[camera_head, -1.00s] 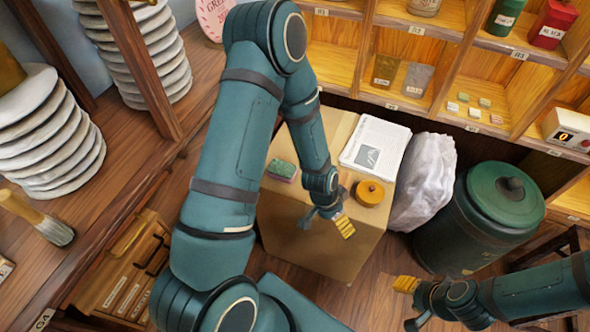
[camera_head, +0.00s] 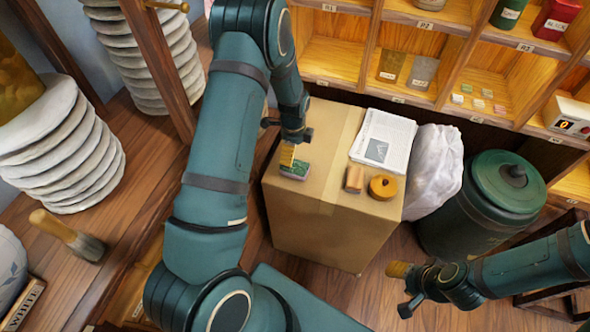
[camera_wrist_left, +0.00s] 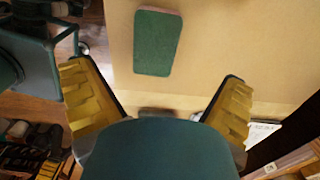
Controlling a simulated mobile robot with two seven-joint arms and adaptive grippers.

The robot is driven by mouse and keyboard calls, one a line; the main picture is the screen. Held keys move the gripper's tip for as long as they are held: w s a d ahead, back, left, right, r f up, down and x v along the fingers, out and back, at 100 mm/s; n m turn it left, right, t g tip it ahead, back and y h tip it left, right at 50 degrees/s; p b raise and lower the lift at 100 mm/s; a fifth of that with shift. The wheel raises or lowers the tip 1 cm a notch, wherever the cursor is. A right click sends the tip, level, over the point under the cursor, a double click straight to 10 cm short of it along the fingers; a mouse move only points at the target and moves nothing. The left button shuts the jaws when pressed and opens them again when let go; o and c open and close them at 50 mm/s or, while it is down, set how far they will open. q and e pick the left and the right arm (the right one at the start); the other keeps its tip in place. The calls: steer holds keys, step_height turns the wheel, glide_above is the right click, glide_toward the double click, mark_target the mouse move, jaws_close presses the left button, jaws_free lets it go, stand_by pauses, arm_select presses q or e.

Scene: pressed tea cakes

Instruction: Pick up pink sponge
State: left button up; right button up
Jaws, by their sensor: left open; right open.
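The sponge (camera_head: 295,170) lies flat near the left edge of the cardboard box top, green side up with a thin pinkish edge. It also shows in the left wrist view (camera_wrist_left: 157,42), ahead of the fingertips. My left gripper (camera_head: 288,154) is just above and beside it at the far side, with its fingers partly hidden by the wrist. In the left wrist view its yellow-padded fingers (camera_wrist_left: 157,78) are spread wide with nothing between them. My right gripper (camera_head: 402,287) is open and empty, low at the right, away from the box.
The cardboard box (camera_head: 300,215) also holds a newspaper (camera_head: 384,140), a small wooden block (camera_head: 354,179) and a round orange-brown lidded item (camera_head: 382,187). A white bag (camera_head: 435,170) and green canister (camera_head: 490,200) stand right of it. Wooden shelves (camera_head: 330,50) rise behind; stacked discs (camera_head: 60,150) are left.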

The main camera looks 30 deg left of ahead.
mark_target(295, 166)
arm_select(q)
step_height(295, 166, down, 2)
steer(key=shift+f, duration=0.25)
steer(key=f, duration=0.1)
steer(key=f+b, duration=0.1)
steer(key=f, duration=0.2)
steer(key=shift+s+d+f, duration=0.1)
steer(key=shift+s+d, duration=0.15)
steer(key=shift+d, duration=0.1)
steer(key=shift+f+b, duration=0.3)
steer(key=shift+f, duration=0.15)
steer(key=c, duration=0.8)
